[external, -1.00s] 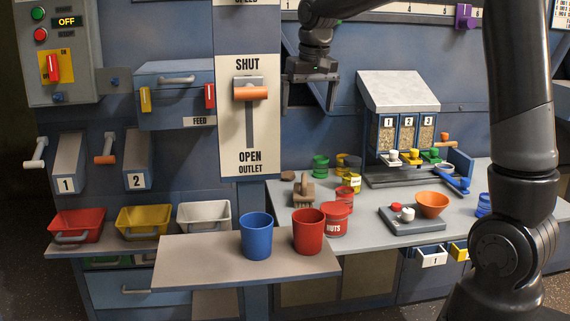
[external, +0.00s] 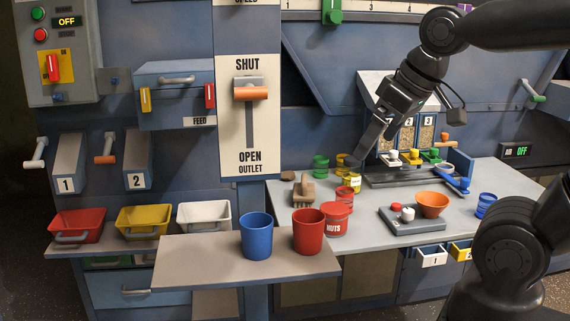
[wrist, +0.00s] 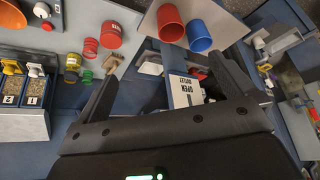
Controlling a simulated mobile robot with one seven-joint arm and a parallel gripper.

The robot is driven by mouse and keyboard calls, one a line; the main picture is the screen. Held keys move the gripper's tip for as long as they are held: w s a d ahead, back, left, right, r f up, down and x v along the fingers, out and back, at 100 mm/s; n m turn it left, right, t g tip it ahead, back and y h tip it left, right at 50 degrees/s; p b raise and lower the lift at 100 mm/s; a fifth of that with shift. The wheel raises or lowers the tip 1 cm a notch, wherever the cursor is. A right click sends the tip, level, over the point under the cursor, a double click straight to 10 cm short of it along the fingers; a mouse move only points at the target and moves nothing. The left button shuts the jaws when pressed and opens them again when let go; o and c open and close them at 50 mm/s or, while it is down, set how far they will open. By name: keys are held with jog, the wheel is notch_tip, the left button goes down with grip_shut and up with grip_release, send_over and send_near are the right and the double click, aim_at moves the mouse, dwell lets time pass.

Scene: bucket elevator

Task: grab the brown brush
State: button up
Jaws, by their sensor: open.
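The brown brush (external: 303,191) stands on the grey worktop near its left edge, left of the red cans. A small brown shape in the wrist view, likely the brush (wrist: 112,63), lies near the left fingertip. My gripper (external: 360,158) hangs above the back of the worktop, to the right of the brush and higher than it, pointing down and left. In the wrist view my gripper (wrist: 165,85) has its two fingers wide apart with nothing between them. In the external view the far finger is hard to make out.
A blue cup (external: 256,236) and a red cup (external: 308,231) stand on the front shelf (external: 200,262). A dispenser (external: 400,95) stands behind my gripper.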

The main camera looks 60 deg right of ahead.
jog(key=shift+s+a+f, duration=0.15)
jog(key=shift+s+f, duration=0.1)
jog(key=shift+s, duration=0.2)
jog(key=c, duration=0.4)
jog(key=shift+o, duration=0.2)
jog(key=m+g+h, duration=0.3)
jog(key=m+h, duration=0.1)
jog(key=m, duration=0.7)
send_over(304, 190)
notch_tip(304, 190, down, 20)
jog(key=shift+w+d+f, duration=0.15)
jog(key=shift+d+f, duration=0.15)
jog(key=shift+f, duration=0.15)
jog(key=shift+x, duration=5.15)
